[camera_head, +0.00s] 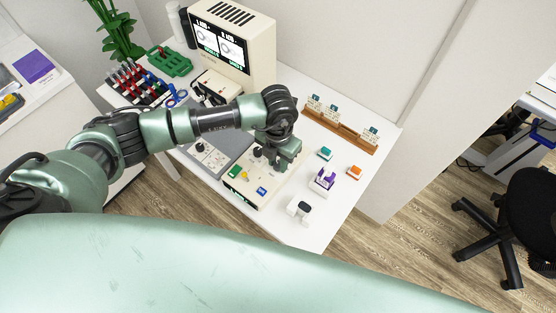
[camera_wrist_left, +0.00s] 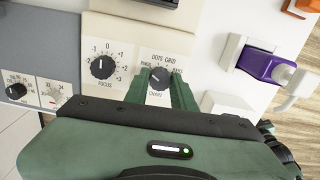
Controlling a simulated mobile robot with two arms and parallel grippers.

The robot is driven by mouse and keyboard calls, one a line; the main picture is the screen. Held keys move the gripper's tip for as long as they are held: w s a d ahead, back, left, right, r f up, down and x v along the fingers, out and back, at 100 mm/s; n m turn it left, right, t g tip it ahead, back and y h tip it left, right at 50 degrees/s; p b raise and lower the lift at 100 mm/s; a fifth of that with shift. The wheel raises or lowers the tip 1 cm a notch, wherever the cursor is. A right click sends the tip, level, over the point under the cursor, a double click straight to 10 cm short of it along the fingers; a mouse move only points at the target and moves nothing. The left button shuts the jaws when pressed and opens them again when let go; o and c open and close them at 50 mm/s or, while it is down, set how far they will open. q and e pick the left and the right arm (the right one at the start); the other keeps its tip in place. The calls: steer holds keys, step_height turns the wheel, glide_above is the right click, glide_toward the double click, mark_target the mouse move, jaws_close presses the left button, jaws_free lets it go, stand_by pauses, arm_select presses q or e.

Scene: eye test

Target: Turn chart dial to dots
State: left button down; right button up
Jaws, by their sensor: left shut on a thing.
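The chart dial (camera_wrist_left: 159,76) is a dark round knob on a cream panel, with DOTS and GRID printed above it and other labels partly hidden at its sides. My left gripper (camera_wrist_left: 162,88) has its green fingers on both sides of the knob and is shut on it. I cannot read the knob's pointer surely. In the head view my left gripper (camera_head: 281,166) comes down over the control box (camera_head: 236,196) and hides the chart dial. My right gripper is in neither view.
The focus dial (camera_wrist_left: 102,66) is left of the chart dial. A grey panel (camera_head: 222,152) with small dials adjoins the box. A purple-and-white item (camera_head: 325,179) and a white item (camera_head: 299,208) stand to the right. A screen unit (camera_head: 259,52) stands behind.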

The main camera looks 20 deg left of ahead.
mark_target(278, 164)
arm_select(q)
steer(key=m+b, duration=0.2)
steer(key=b, duration=0.1)
steer(key=m+b, duration=0.2)
steer(key=shift+f, duration=0.25)
steer(key=shift+r+m+b, duration=0.25)
steer(key=shift+m+b, duration=1.35)
steer(key=shift+b, duration=0.2)
steer(key=c, duration=1.2)
jaws_free()
steer(key=shift+o, duration=0.2)
step_height(278, 164, up, 8)
steer(key=shift+f+b, duration=0.1)
steer(key=shift+b, duration=0.75)
